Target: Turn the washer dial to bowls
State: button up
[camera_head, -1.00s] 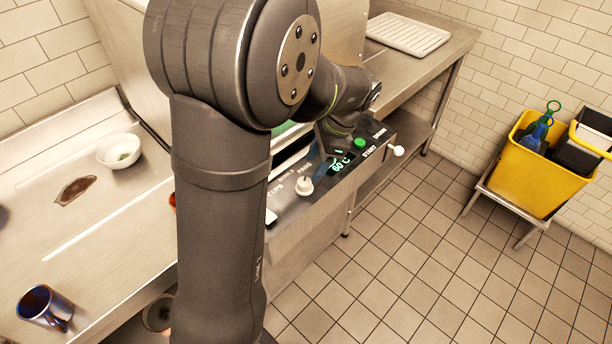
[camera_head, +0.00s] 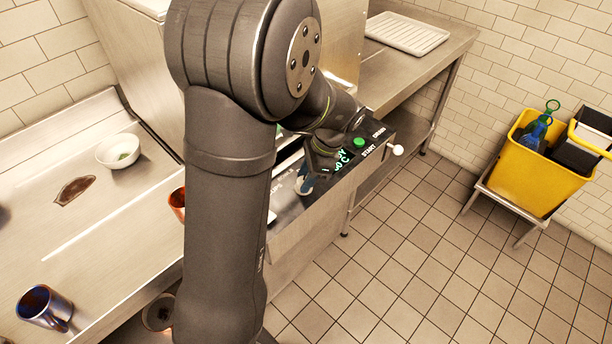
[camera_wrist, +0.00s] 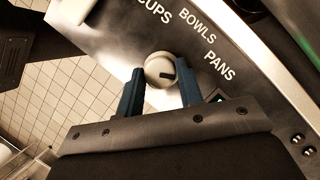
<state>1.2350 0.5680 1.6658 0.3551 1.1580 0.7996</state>
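The washer dial (camera_wrist: 158,66) is a round off-white knob with a dark mark, on the control panel in the wrist view. Its mark points right, roughly to the side of the PANS label (camera_wrist: 220,63). The BOWLS label (camera_wrist: 197,26) is above it to the right and the CUPS label (camera_wrist: 155,12) above it. My gripper (camera_wrist: 159,82) is open, with one blue finger on each side of the dial and a narrow gap seeming to show at each.
A white bowl (camera_head: 118,151) and a blue mug (camera_head: 45,307) stand on the left counter. A yellow bucket cart (camera_head: 540,180) stands at right.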

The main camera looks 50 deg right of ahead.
jog(key=shift+w+n+g+y, duration=0.1)
jog(key=shift+n+g+y, duration=0.25)
jog(key=shift+n, duration=1.15)
jog(key=o, duration=1)
jog(key=shift+c, duration=0.2)
jog(key=v, duration=1.7)
jog(key=shift+r, duration=0.25)
